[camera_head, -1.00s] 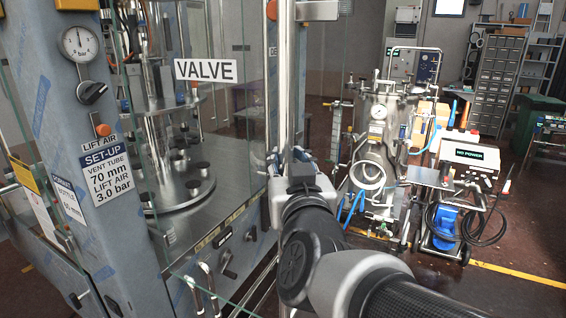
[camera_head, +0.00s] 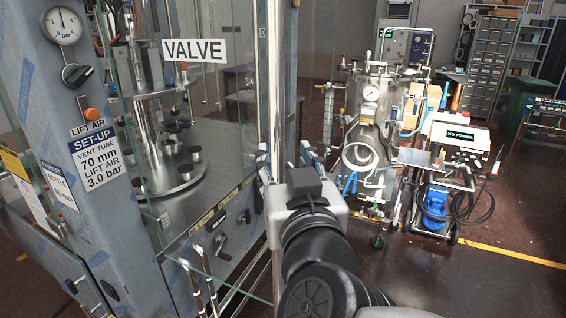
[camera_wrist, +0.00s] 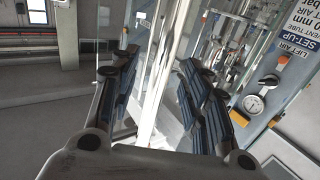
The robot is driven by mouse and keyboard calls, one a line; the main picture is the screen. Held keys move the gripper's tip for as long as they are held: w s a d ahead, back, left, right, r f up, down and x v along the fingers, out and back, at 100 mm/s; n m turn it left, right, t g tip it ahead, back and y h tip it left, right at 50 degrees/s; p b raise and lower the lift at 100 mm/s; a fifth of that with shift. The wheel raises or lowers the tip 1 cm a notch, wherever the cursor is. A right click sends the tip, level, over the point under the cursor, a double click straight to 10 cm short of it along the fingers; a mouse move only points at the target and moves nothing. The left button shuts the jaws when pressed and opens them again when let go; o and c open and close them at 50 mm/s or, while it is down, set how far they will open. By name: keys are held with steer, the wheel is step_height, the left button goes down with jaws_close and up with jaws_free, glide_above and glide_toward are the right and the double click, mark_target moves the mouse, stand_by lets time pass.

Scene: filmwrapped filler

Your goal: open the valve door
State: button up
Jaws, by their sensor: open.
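The valve door is a clear glass panel (camera_head: 225,100) with a white "VALVE" label (camera_head: 194,50) near its top, on the machine at the left. A bright vertical metal bar (camera_head: 276,70) runs along the panel's right side in the head view. My gripper (camera_head: 287,158) is at this bar, around mid-height. In the wrist view my gripper (camera_wrist: 158,62) is open, with dark ridged pads spread apart. A bright upright bar (camera_wrist: 160,90) shows between the pads, with room on its sides. I cannot tell whether a pad touches it, nor how far the door stands open.
A grey post with a pressure gauge (camera_head: 63,26) and "SET-UP" sign (camera_head: 93,147) stands left of the glass. A steel tank (camera_head: 371,110) and a cart with a "NO POWER" display (camera_head: 459,135) stand to the right. Floor (camera_head: 490,285) at the lower right is clear.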

steer(key=shift+s+d, duration=0.15)
steer(key=shift+s, duration=1)
steer(key=shift+s+d, duration=0.15)
steer(key=shift+s, duration=1)
steer(key=shift+f, duration=0.1)
steer(key=s+f+n+g+y+b, duration=0.15)
steer(key=f+g+b, duration=0.25)
steer(key=f, duration=0.6)
steer(key=s+f+n+g+y+b, duration=0.1)
steer(key=s+f+g+b, duration=0.2)
steer(key=f, duration=0.7)
steer(key=s+d+f+m+g+h+b, duration=0.4)
steer(key=s+d+f+g, duration=0.2)
steer(key=s+d+f, duration=0.3)
step_height(320, 180, down, 4)
steer(key=shift+s+d+f+h+b, duration=0.1)
steer(key=shift+s+d+h+b, duration=0.25)
steer(key=shift+d, duration=0.9)
